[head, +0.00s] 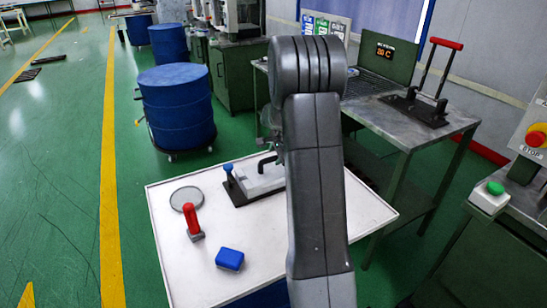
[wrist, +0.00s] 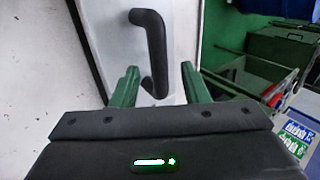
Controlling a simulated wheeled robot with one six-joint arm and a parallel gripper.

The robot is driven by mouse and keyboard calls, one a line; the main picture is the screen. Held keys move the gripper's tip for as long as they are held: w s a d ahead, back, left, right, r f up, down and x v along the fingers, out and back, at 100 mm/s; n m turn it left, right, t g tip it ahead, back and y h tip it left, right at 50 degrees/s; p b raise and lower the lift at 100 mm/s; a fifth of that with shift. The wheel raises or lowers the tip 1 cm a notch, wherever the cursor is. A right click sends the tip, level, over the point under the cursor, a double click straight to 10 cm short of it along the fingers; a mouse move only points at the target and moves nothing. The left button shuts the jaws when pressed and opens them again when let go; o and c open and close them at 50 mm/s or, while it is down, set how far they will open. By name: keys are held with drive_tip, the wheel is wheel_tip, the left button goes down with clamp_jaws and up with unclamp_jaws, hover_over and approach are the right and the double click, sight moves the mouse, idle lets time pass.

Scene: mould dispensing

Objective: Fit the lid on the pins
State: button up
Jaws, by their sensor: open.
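The lid is a pale grey block (head: 262,181) with a black bent handle (head: 266,161), on or over a black base (head: 238,196) on the white table. In the wrist view the handle (wrist: 152,45) stands on the pale lid (wrist: 112,42). My gripper (wrist: 159,69) is open, with its green fingers on either side of the handle's near end in the picture. I cannot tell whether they touch it. A blue-topped post (head: 228,168) stands at the base's left end. My arm hides the right end, and I cannot see how the lid meets the pins.
The white table (head: 165,232) also holds a round grey disc (head: 186,198), a red-handled tool (head: 192,222) and a blue block (head: 229,259). A metal bench (head: 405,135) with a red-handled lever press stands behind right. Blue drums (head: 178,105) stand behind left.

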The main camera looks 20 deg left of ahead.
sight(274, 158)
drive_tip(key=v, duration=0.7)
drive_tip(key=shift+s+d+r, duration=0.15)
drive_tip(key=shift+s+r, duration=0.05)
drive_tip(key=shift+r, duration=0.15)
drive_tip(key=x, duration=1.2)
drive_tip(key=shift+f, duration=0.15)
drive_tip(key=shift+w+r, duration=0.15)
drive_tip(key=shift+r, duration=0.7)
